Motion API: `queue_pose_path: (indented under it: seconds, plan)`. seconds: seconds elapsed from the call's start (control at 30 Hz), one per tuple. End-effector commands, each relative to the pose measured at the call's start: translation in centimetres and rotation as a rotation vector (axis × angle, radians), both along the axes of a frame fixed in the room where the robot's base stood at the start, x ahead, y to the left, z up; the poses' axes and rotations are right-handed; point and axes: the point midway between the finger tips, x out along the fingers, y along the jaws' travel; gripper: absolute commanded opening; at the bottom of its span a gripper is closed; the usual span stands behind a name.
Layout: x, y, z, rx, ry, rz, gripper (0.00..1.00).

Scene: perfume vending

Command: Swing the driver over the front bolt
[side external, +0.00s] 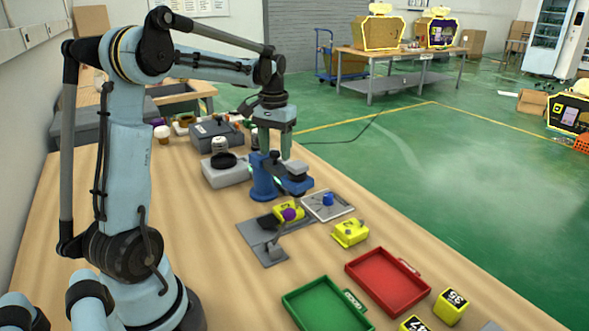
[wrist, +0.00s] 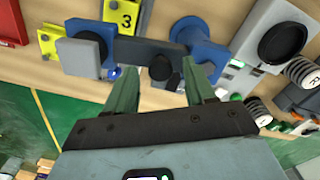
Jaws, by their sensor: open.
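The driver has a blue post (side external: 263,178) and a blue arm with a dark head (side external: 292,180) reaching right. In the wrist view its blue post (wrist: 198,38), dark bar (wrist: 135,50) and grey square end (wrist: 84,55) show beyond the fingers. My gripper (side external: 276,157) is above the driver, fingers pointing down and apart. In the wrist view the open gripper (wrist: 158,72) has dark knobs of the driver (wrist: 160,67) between or just beyond its fingertips; I cannot tell if they touch. A yellow block (side external: 289,211) with a purple part sits on a grey fixture (side external: 273,254). I cannot make out the front bolt.
A pale square plate (side external: 316,210) with a blue piece lies right of the yellow block. Another yellow block (side external: 350,233), a green tray (side external: 325,303) and a red tray (side external: 389,281) are nearer the camera. A grey unit with a black disc (side external: 224,172) stands left of the driver.

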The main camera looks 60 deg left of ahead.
Motion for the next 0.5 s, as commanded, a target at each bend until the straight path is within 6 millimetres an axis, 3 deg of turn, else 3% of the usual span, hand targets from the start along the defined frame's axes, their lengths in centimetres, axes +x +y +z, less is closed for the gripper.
queue_pose_path:
  seconds: [0.17, 0.5]
  plan:
    - [0.0, 0.0, 1.7, 0.0, 0.0, 0.0, 0.54]
    - [0.0, 0.0, 7.6, 0.0, 0.0, 0.0, 0.54]
